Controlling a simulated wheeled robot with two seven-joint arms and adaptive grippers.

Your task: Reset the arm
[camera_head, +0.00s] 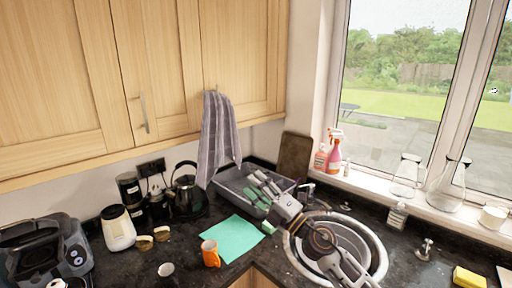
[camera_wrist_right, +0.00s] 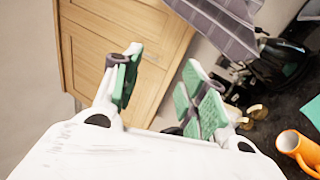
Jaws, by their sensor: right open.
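My right gripper (camera_head: 260,188) is in the middle of the head view, its arm reaching up from the lower right across the sink. It is open and empty, with green pads on its fingers, and it shows in front of the grey dish tray (camera_head: 232,178). In the right wrist view the gripper (camera_wrist_right: 163,85) has its fingers spread with nothing between them; a wooden cupboard door (camera_wrist_right: 95,50) shows beyond. My left gripper is not in view.
The round sink (camera_head: 378,247) lies under my right arm. An orange mug (camera_head: 210,253) stands by a green cloth (camera_head: 235,238) on the dark counter. A grey towel (camera_head: 219,140) hangs from the cupboard. A kettle (camera_head: 188,192) and glass jars (camera_head: 450,187) stand around.

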